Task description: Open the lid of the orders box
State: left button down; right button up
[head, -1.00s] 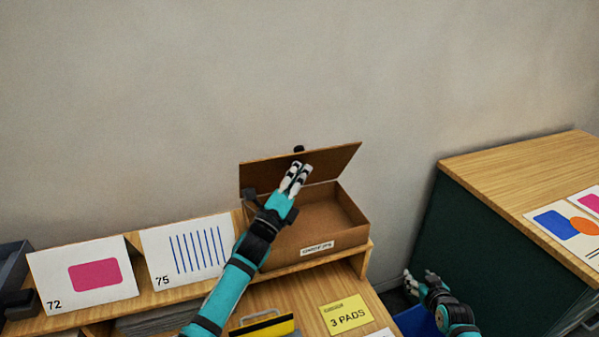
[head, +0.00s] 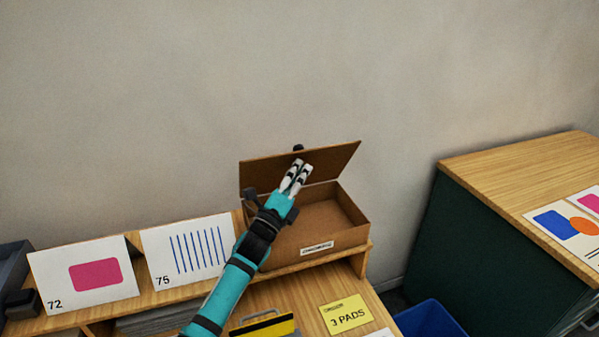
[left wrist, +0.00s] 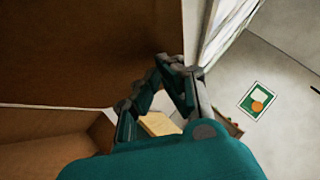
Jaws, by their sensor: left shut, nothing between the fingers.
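The orders box (head: 335,238) is a brown cardboard box with a white label on its front, standing on the wooden shelf. Its lid (head: 333,160) is raised at the back and leans toward the wall, so the inside shows. My left gripper (head: 300,172) is shut and empty, in front of the lid's inner face and above the box's left part. I cannot tell whether it touches the lid. In the left wrist view the shut fingers (left wrist: 172,70) are beside a large brown panel (left wrist: 80,45). My right gripper is out of view.
Cards 72 (head: 85,275) and 75 (head: 187,250) stand on the shelf left of the box. A yellow "3 PADS" note (head: 345,314) lies on the desk below. A blue bin (head: 430,320) and a dark green cabinet (head: 470,240) stand at right.

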pick_arm(q)
jog(key=shift+w+a+r+n+y+p, duration=0.25)
jog(key=shift+w+r+n+y+p, duration=0.2)
jog(key=shift+w+r+p, duration=0.35)
jog(key=shift+n, duration=0.35)
jog(key=w+b, duration=0.1)
jog(key=w+a+r+b, duration=0.1)
jog(key=w+b, duration=0.1)
jog(key=shift+w+a+r, duration=0.25)
jog(key=shift+w+a, duration=0.1)
jog(key=shift+w+a+r+g, duration=0.1)
jog(key=shift+w+r+g, duration=0.1)
jog(key=shift+w+g, duration=0.15)
jog(key=shift+s+r, duration=0.15)
